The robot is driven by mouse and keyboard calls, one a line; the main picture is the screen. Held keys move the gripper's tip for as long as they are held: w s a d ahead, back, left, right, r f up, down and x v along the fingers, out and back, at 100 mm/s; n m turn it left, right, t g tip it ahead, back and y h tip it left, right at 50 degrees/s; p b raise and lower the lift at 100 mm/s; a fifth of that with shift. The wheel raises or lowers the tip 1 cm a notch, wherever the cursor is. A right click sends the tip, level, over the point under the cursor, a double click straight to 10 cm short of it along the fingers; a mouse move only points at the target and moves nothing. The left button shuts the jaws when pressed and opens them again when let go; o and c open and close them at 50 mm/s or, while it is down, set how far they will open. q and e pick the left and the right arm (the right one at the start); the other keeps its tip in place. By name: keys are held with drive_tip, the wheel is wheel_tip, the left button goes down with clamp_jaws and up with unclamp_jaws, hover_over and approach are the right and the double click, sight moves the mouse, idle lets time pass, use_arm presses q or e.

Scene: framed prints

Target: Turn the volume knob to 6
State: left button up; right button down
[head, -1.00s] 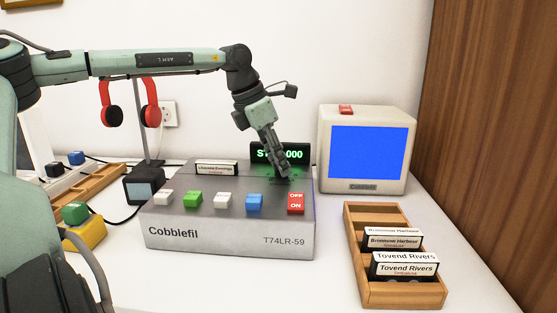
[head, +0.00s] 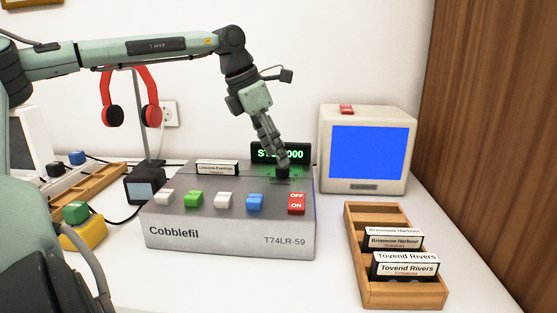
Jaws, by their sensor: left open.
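The grey Cobblefil device (head: 225,238) sits on the white table, with a row of coloured buttons and a red OFF/ON switch (head: 297,203). A small dark knob (head: 282,172) stands on its top at the back right, in front of the green-lit display (head: 292,154). My left gripper (head: 279,162) points down at the knob, its open fingertips close above or beside it. I cannot tell whether they touch it. The knob's scale is too small to read, and the fingers hide part of the display. My right gripper is not in view.
A cream monitor (head: 408,150) with a blue screen stands at the back right. A wooden rack (head: 353,240) holds labelled cartridges at the right. Red headphones (head: 108,92) hang on a stand at the left. A yellow-based green button (head: 87,235) sits at the front left.

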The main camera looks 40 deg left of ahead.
use_arm(q)
drive_tip(key=v, duration=0.9)
drive_tip(key=shift+d+f, duration=0.1)
drive_tip(key=shift+f, duration=0.05)
